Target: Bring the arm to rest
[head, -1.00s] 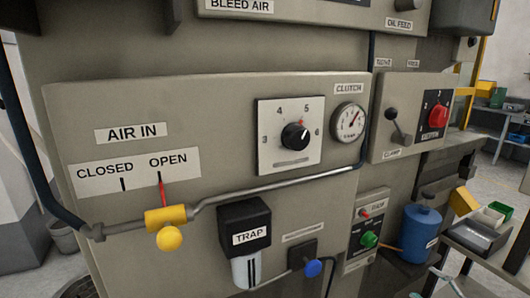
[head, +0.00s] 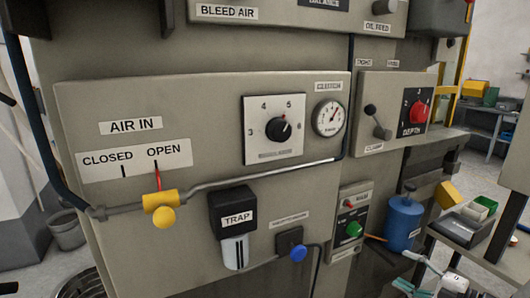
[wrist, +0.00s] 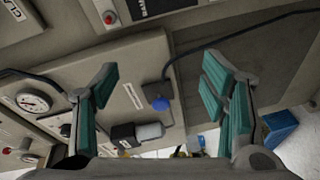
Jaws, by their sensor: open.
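My gripper (wrist: 160,70) is open in the wrist view, with a finger with teal pads on each side and nothing between them. Beyond the fingers is the machine's panel, seen tilted. A blue knob (wrist: 160,104) shows in the gap between the fingers, apart from them as far as I can tell. In the head view the blue knob (head: 298,253) sits right of the trap (head: 238,219). Teal and pale parts at the lower right edge of the head view may be my gripper; I cannot tell.
The panel carries a yellow air valve (head: 162,203) with its red lever at OPEN, a clutch dial (head: 279,130) and a gauge (head: 329,118). A clamp lever (head: 377,122) and a blue canister (head: 403,223) are to the right. A bin (head: 67,230) stands on the floor at left.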

